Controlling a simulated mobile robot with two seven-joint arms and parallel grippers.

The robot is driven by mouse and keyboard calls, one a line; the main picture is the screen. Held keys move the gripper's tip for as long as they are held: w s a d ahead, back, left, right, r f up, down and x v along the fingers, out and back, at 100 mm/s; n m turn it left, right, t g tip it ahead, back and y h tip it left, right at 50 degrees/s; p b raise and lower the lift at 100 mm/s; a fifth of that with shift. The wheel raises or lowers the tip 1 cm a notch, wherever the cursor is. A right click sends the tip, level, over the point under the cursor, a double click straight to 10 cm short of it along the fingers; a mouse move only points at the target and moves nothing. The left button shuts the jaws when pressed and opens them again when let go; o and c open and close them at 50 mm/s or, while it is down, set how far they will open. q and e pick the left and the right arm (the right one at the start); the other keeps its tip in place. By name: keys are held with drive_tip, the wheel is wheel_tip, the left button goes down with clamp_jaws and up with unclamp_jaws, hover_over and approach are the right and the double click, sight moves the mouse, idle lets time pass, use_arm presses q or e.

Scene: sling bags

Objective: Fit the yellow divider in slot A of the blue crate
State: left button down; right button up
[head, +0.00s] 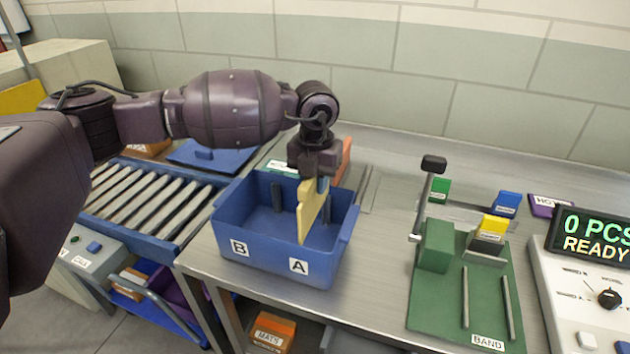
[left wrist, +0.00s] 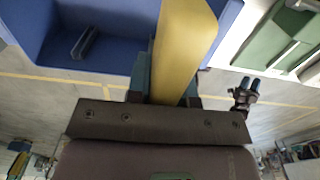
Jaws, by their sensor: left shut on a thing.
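The yellow divider (head: 308,215) is held upright over the right part of the blue crate (head: 265,258), behind the label A on the front wall. The label B is to its left. My left gripper (head: 317,183) points down from above and is shut on the divider's upper part. In the left wrist view the divider (left wrist: 185,45) sits between the fingers (left wrist: 165,88), with the crate's blue wall (left wrist: 110,30) behind it. A slot rib shows inside the crate. I cannot tell whether the divider's lower edge is inside the slot.
A roller conveyor (head: 155,205) stands left of the crate. A green fixture board (head: 465,300) with a post and blocks is to the right, beside a control box with a display (head: 595,235). Bare metal table lies between crate and board.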

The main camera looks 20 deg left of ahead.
drive_tip(key=shift+w, duration=0.15)
drive_tip(key=shift+w+a+r, duration=0.1)
drive_tip(key=shift+w+r, duration=0.25)
drive_tip(key=shift+s+f, duration=0.1)
drive_tip(key=shift+s, duration=0.05)
drive_tip(key=shift+s+f, duration=0.35)
drive_tip(key=shift+s, duration=0.05)
use_arm(q)
drive_tip(key=shift+f+b, duration=0.35)
drive_tip(key=shift+f, duration=0.2)
use_arm(e)
drive_tip(key=shift+w, duration=0.5)
use_arm(q)
drive_tip(key=shift+f, duration=0.25)
use_arm(e)
drive_tip(key=shift+s+f, duration=0.1)
drive_tip(key=shift+f, duration=0.1)
